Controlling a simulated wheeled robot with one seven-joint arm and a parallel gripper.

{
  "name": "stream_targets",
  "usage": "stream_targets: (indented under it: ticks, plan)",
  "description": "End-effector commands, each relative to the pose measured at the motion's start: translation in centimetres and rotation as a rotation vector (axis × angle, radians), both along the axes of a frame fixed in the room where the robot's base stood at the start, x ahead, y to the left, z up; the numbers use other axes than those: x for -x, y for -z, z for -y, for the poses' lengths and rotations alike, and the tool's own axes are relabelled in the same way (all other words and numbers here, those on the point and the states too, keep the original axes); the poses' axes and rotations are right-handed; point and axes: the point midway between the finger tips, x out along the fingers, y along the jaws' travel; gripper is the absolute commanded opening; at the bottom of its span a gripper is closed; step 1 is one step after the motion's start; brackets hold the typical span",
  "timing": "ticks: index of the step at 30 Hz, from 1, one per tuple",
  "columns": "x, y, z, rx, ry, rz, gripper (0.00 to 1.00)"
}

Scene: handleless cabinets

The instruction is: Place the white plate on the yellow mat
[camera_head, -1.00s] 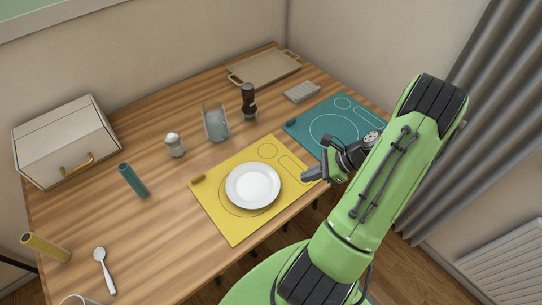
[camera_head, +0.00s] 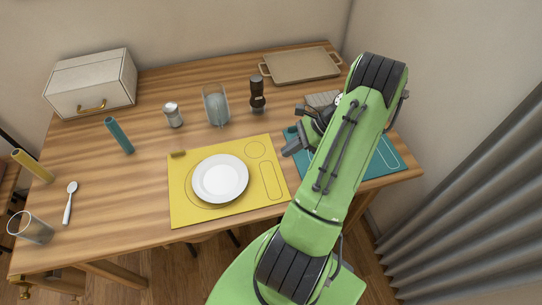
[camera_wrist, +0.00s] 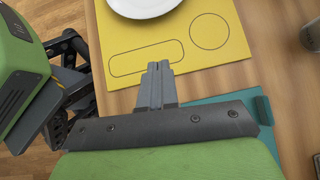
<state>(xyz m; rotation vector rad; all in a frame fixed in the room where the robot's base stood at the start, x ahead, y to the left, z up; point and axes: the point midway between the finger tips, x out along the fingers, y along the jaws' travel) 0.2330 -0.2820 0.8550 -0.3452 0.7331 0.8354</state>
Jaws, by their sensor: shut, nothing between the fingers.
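The white plate (camera_head: 220,178) lies flat on the yellow mat (camera_head: 258,196), mostly over the mat's large printed circle. In the wrist view the plate (camera_wrist: 146,5) is cut off by the top edge, on the yellow mat (camera_wrist: 150,42). My gripper (camera_head: 288,150) is beside the mat's right edge, apart from the plate, above the table near the teal mat.
The teal mat (camera_head: 385,158) lies at right, partly behind my arm. A glass holder (camera_head: 215,105), white shaker (camera_head: 173,115) and dark pepper mill (camera_head: 257,94) stand behind the yellow mat. A tray (camera_head: 300,66) lies at the back.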

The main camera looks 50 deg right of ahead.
Motion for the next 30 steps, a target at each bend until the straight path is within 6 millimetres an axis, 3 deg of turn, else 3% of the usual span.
stream_targets:
  ticks: [12, 19, 30]
  plan:
    - [-4.1, 6.8, -5.1, -0.002, -0.006, 0.000, 0.00]
    - [-6.2, 6.3, -7.5, 0.002, -0.002, 0.001, 0.00]
    - [-6.5, 6.2, -7.9, 0.000, -0.001, 0.001, 0.00]
